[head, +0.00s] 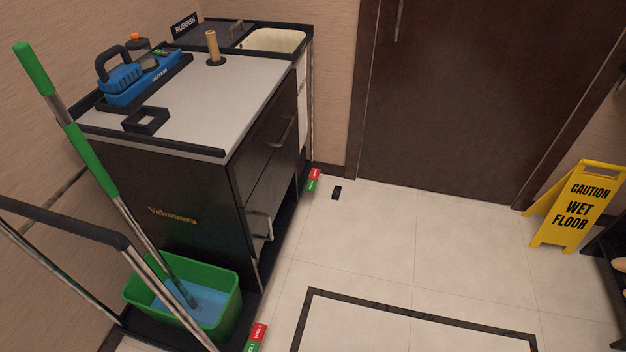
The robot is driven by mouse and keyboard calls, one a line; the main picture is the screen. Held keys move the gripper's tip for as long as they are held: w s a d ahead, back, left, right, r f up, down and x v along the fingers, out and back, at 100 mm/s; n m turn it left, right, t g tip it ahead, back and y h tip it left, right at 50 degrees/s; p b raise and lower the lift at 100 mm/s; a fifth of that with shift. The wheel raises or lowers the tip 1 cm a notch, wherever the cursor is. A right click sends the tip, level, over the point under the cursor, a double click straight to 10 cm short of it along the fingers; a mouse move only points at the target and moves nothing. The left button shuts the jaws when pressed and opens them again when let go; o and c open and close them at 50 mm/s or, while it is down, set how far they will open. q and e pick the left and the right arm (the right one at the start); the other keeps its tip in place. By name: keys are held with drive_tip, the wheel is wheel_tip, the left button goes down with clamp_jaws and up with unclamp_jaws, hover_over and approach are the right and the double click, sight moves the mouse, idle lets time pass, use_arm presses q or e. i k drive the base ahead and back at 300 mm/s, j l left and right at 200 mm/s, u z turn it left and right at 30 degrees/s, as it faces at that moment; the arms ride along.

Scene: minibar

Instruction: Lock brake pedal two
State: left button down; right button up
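The housekeeping cart (165,200) stands at the left, with two red and green brake pedals at floor level along its right side. The far pedal (314,178) sits by the cart's far corner, its red part above its green part in the picture. The near pedal (256,338) is at the bottom edge, partly cut off, with small white lettering on its red part. I cannot read the lettering on the far pedal or tell either pedal's tilt. Neither of my grippers is in view.
A green bucket (232,296) with a mop (92,160) is at the cart's near end, beside a dark push handle (60,220). A small black object (337,192) lies near the far pedal. A yellow wet-floor sign (578,207) stands right. The tiled floor between is clear.

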sight(314, 174)
drive_tip(key=i+l+u, duration=0.1)
drive_tip(key=i+l, duration=0.3)
drive_tip(key=i+l+u, duration=0.1)
drive_tip(key=i+l, duration=0.65)
drive_tip(key=i+l+u, duration=0.15)
drive_tip(key=i+l, duration=0.2)
drive_tip(key=l, duration=0.2)
drive_tip(key=i+l+u, duration=0.1)
drive_tip(key=i+l, duration=0.25)
drive_tip(key=i+l+u, duration=0.1)
drive_tip(key=i+l, duration=0.25)
drive_tip(key=l, duration=0.3)
